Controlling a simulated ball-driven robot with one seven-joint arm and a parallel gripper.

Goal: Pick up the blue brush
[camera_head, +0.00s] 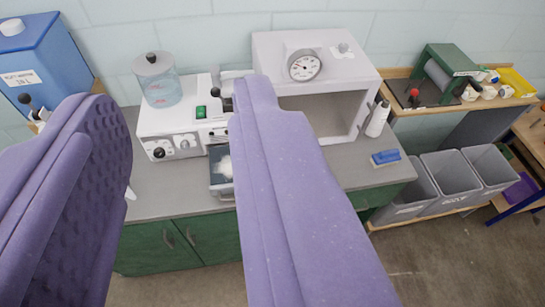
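The blue brush (385,157) appears to be the small blue block with a paler underside lying on the right end of the grey countertop (165,194). It is in front of the white box-shaped machine and clear of other objects. My gripper (170,92) shows as two large purple fingers, spread wide apart with nothing held between them. The brush lies beyond and to the right of the right finger, apart from it. The right finger hides part of the counter and the machine.
A white machine with a dial (304,65) and a coffee-maker-like appliance (185,125) stand on the counter. A white bottle (377,118) stands behind the brush. Grey bins (452,177) and a wooden shelf are at right. A blue container (40,60) is at left.

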